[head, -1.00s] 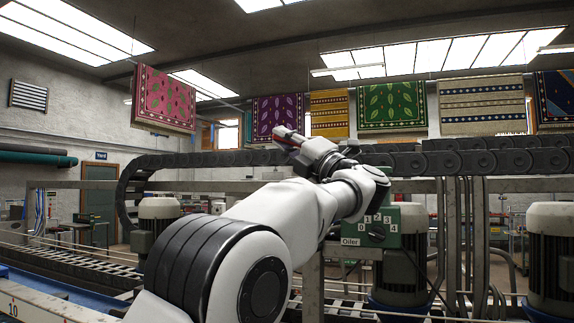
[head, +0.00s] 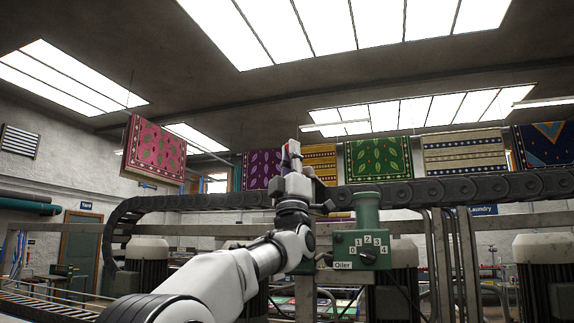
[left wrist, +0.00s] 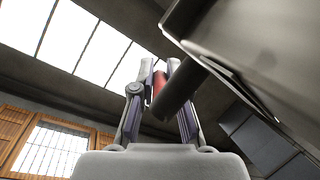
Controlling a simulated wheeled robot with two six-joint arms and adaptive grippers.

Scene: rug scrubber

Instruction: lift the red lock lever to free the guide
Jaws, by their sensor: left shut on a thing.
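My left gripper (head: 291,150) points upward in the middle of the head view, in front of the hanging rugs and the dark cable chain. Its fingers are shut on the red lock lever (left wrist: 158,84), which shows between the two fingertips in the left wrist view. A bit of red also shows at the fingertips in the head view. A dark round bar (left wrist: 178,94) crosses close beside the red part, and I cannot tell how they join. The lever's mount and the guide cannot be made out. My right gripper is not in view.
A green oiler box (head: 362,245) with numbers and a dial stands just right of my left wrist. The dark cable chain (head: 440,191) runs across behind the gripper. A large grey metal part (left wrist: 250,60) lies close by at upper right in the left wrist view.

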